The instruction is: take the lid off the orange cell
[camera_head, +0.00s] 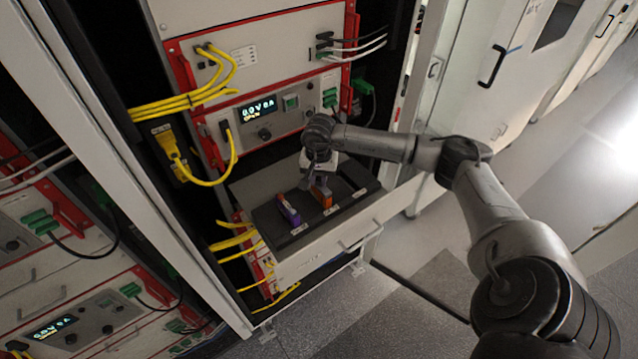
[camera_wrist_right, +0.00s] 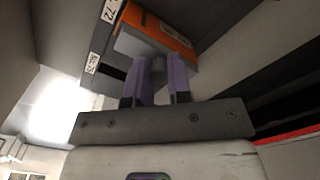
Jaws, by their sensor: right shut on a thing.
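The orange cell (camera_head: 324,199) stands in the open drawer, directly below my right gripper (camera_head: 318,181). In the right wrist view, the orange cell (camera_wrist_right: 163,27) shows an orange side and a grey face turned toward the gripper. My right gripper (camera_wrist_right: 157,75) has its two purple-grey fingers shut on a small grey round piece, which looks like the knob of the lid (camera_wrist_right: 157,68). I cannot tell whether the lid touches the cell or is apart from it. My left gripper is not in view.
A purple cell (camera_head: 288,211) stands left of the orange one. The drawer (camera_head: 335,240) is pulled out, with labelled slots in its dark insert. Yellow cables (camera_head: 190,100) hang at the rack's left. A cabinet door (camera_head: 432,65) stands to the right.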

